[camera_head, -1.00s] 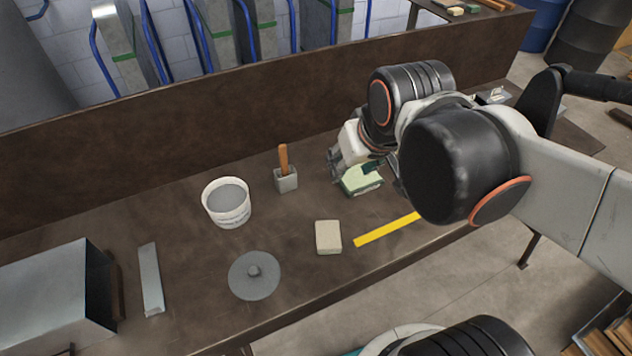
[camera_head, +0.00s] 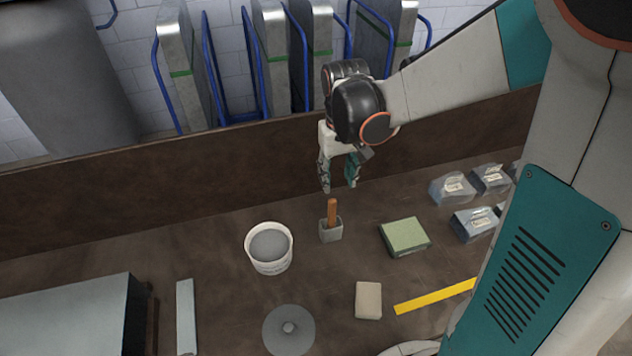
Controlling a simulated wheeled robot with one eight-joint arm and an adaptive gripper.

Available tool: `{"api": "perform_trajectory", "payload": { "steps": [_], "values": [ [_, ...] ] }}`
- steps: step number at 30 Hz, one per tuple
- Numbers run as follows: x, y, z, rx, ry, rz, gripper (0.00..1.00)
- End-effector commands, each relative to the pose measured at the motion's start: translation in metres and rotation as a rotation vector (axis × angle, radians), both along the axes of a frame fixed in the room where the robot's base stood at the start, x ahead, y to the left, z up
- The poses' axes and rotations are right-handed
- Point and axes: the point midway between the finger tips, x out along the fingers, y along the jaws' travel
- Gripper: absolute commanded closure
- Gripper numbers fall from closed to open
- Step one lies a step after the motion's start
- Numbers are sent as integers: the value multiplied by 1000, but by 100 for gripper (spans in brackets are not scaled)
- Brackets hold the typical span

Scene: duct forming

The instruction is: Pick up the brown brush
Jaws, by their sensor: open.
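The brown brush (camera_head: 332,212) stands upright, its wooden handle sticking up from a small grey block-shaped part (camera_head: 331,232) on the bench. Whether that grey part is the brush's head or a holder is hard to tell. My gripper (camera_head: 339,188) is open and empty, pointing down just above the handle's top. Its two fingers are spread to the left and right of the handle in the picture. I see no contact between the fingers and the brush.
A white bucket of grey material (camera_head: 270,268) stands left of the brush, a green block (camera_head: 404,238) to its right. A beige block (camera_head: 368,300), a grey disc (camera_head: 289,330) and a yellow strip (camera_head: 434,296) lie in front. Wrapped packages (camera_head: 453,188) sit at right. A raised brown board (camera_head: 200,183) runs behind.

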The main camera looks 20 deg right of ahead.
Motion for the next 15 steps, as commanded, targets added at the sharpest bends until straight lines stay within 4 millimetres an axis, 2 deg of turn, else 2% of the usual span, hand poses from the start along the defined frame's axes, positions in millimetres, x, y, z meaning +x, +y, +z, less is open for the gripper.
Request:
{"api": "perform_trajectory", "payload": {
  "steps": [12,15],
  "values": [
    [1,1,-70,0,4,0,58],
    [1,1,-81,0,4,0,58]
  ]
}}
